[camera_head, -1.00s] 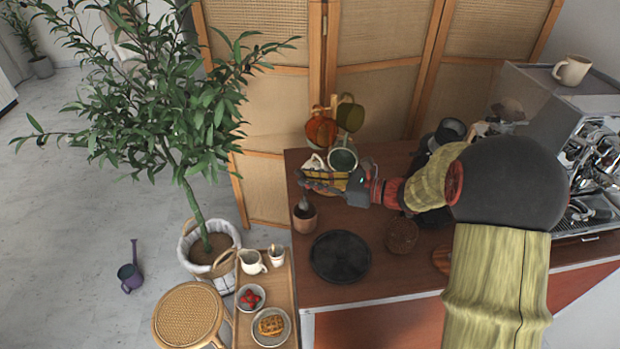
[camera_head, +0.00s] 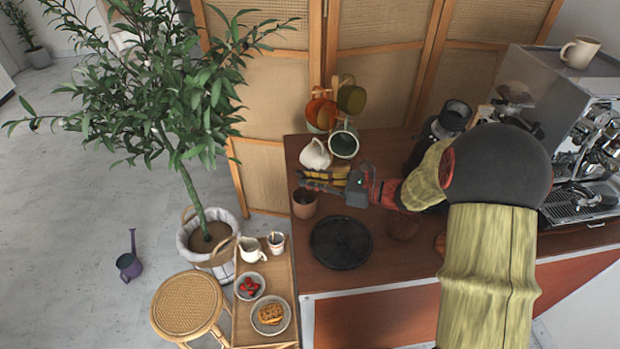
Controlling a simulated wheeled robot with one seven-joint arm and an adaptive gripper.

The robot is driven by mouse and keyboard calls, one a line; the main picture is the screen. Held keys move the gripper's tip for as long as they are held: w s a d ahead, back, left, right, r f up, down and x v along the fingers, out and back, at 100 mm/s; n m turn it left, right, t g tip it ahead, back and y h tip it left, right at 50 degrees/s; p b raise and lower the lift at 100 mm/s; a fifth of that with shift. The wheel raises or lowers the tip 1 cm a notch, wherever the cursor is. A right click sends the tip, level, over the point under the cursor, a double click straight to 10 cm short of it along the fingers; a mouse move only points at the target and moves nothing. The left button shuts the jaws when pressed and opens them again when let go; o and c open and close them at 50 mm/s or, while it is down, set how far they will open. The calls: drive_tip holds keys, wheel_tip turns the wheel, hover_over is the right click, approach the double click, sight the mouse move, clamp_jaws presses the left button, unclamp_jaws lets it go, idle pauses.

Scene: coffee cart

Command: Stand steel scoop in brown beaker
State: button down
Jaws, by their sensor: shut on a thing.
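The brown beaker (camera_head: 304,209) stands upright at the left end of the brown counter (camera_head: 330,283). My gripper (camera_head: 306,183) reaches in from the right, with its fingertips just above the beaker's rim. It is shut on the steel scoop, of which almost nothing can be made out now. The scoop's lower end is hidden by the beaker and the fingers, so I cannot tell how deep it sits or whether it touches the beaker.
A white pot (camera_head: 314,153) and hanging cups (camera_head: 344,144) stand behind my gripper. A round black tray (camera_head: 341,243) lies in front. The espresso machine (camera_head: 562,95) is at the right. A low side table (camera_head: 242,325) with dishes stands left of the counter.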

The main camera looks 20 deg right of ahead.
drive_tip(key=shift+f, duration=0.1)
drive_tip(key=c, duration=1.8)
unclamp_jaws()
drive_tip(key=o, duration=0.3)
drive_tip(key=o, duration=0.7)
drive_tip(key=shift+s+d, duration=0.2)
drive_tip(key=shift+d, duration=0.05)
drive_tip(key=shift+s+d, duration=0.2)
drive_tip(key=shift+d, duration=0.05)
drive_tip(key=shift+s+d, duration=0.25)
drive_tip(key=shift+s+d+f+p, duration=0.1)
drive_tip(key=shift+s+d+p, duration=0.1)
drive_tip(key=shift+d+p, duration=0.15)
